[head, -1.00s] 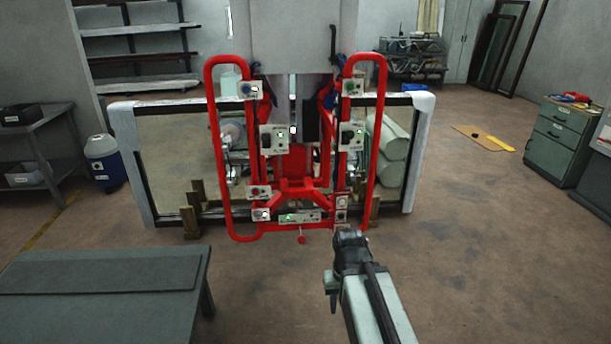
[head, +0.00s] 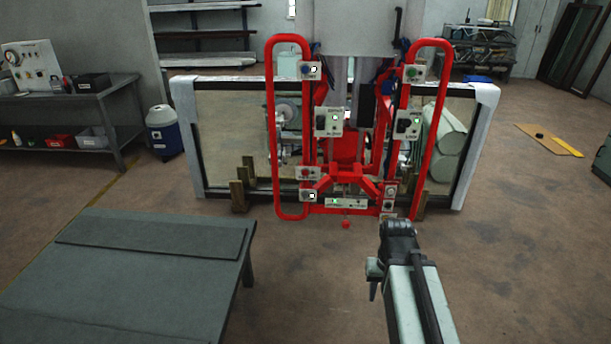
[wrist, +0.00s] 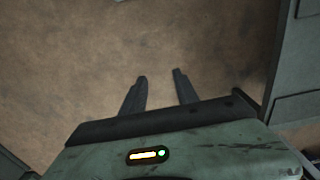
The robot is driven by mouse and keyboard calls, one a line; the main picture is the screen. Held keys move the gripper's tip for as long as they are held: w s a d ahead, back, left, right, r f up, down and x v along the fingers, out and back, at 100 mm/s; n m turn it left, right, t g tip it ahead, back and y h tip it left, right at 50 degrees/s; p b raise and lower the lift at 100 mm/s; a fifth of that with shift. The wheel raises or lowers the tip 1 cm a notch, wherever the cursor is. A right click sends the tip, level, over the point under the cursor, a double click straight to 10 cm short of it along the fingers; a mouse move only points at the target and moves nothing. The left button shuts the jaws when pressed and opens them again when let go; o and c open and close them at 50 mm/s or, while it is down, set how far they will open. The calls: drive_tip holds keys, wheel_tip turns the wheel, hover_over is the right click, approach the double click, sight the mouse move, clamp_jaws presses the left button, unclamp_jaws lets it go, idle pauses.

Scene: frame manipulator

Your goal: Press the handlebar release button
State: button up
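The frame manipulator has two tall red handlebars, one at left (head: 271,130) and one at right (head: 441,130). A wide box (head: 346,203) sits at the bottom centre. Labels are too small to read, so I cannot tell which button releases the handlebar. In the wrist view my gripper (wrist: 160,75) has its fingers apart and empty above bare floor. My arm is below and right of the manipulator.
A grey table (head: 130,265) fills the lower left. A framed pane with a white-padded edge (head: 484,150) stands behind the handlebars. A blue canister (head: 164,133) and a workbench (head: 85,105) are at left. The floor at right is clear up to a yellow-edged board (head: 548,139).

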clamp_jaws()
idle(1.6)
